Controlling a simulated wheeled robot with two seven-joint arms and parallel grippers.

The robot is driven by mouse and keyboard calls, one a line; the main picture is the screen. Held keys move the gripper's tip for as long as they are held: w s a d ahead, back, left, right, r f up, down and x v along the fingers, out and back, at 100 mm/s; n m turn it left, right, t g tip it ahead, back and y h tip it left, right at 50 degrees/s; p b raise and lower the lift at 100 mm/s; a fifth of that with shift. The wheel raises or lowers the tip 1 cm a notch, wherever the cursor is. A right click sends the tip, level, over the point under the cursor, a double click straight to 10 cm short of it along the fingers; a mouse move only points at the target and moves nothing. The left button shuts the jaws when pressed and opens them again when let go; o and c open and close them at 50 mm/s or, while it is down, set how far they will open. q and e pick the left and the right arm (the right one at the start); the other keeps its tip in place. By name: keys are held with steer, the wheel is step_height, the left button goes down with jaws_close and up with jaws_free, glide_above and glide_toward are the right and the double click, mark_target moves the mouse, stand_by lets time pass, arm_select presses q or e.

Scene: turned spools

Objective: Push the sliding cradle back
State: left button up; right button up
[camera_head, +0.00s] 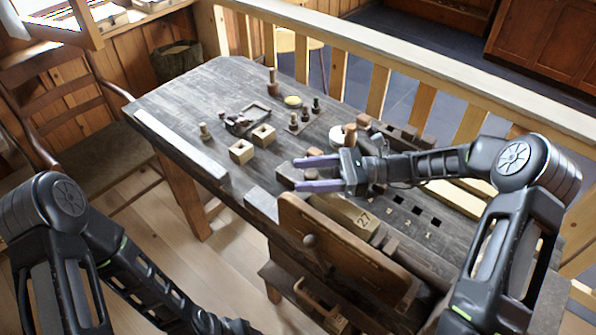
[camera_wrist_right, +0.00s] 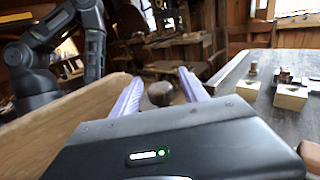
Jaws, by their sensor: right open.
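My right gripper (camera_head: 302,174) is open, with its two lilac fingers pointing left over the workbench (camera_head: 190,100). In the right wrist view the fingers (camera_wrist_right: 160,88) are spread, and a dark rounded knob (camera_wrist_right: 160,94) shows between them; I cannot tell how far off it is. A dark fixture with a raised frame (camera_head: 254,112) stands farther back on the bench, clear of the gripper. It may be the sliding cradle, but I cannot tell for sure. My left gripper is out of view; only its arm shows at lower left.
Two pale holed blocks (camera_head: 242,151) (camera_head: 263,135) stand beside the fixture. Small turned pieces (camera_head: 304,114) and a yellow disc (camera_head: 293,101) are farther back. A wooden vise board (camera_head: 345,250) lines the front. A pale strip (camera_head: 180,145) edges the left, with bare bench beside it.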

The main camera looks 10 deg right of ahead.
steer(key=shift+w+a, duration=0.1)
steer(key=shift+a, duration=0.95)
steer(key=shift+c, duration=0.2)
jaws_close()
stand_by(0.5)
